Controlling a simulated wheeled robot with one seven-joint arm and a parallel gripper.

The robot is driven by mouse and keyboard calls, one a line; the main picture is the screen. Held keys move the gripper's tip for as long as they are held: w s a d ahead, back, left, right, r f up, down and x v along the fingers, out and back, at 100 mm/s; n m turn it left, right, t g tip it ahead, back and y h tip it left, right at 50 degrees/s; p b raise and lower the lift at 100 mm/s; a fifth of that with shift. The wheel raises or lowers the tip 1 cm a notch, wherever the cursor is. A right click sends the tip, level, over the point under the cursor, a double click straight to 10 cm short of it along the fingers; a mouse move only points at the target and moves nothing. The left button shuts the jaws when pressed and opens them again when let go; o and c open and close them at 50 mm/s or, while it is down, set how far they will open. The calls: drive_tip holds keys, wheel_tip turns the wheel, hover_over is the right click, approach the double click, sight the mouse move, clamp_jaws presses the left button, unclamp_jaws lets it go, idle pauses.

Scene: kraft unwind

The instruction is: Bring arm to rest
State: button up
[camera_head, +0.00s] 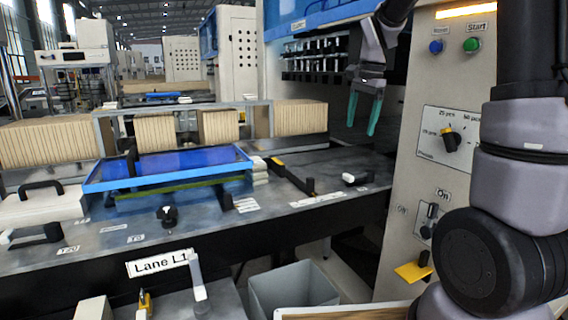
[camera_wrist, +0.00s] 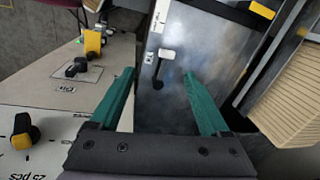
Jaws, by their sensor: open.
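My gripper (camera_head: 364,112) hangs in the upper right of the head view, in front of the machine, with its two green fingers pointing down. The fingers are apart with nothing between them. In the wrist view my gripper (camera_wrist: 160,92) shows both green fingers spread, over the dark metal table (camera_wrist: 205,45). A small white-tipped lever (camera_wrist: 165,55) on the table shows between and beyond the fingertips, apart from them. My arm stands at the right of the head view, partly covering the control panel.
The control panel (camera_head: 428,180) with knobs, a green start button (camera_head: 472,45) and a yellow tab (camera_head: 412,272) stands right of my gripper. A blue-framed cover (camera_head: 165,168) lies on the table, before stacks of kraft bundles (camera_head: 218,126). A grey bin (camera_head: 293,287) stands below.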

drive_tip(key=s+r+n+t, duration=0.2)
drive_tip(key=s+r+n, duration=0.1)
drive_tip(key=s, duration=0.8)
drive_tip(key=s+r+n+t+y, duration=0.1)
drive_tip(key=s+r+n+t, duration=0.2)
drive_tip(key=s, duration=0.8)
drive_tip(key=shift+r+n+t, duration=0.15)
drive_tip(key=shift+n+t, duration=0.15)
drive_tip(key=shift+n, duration=0.4)
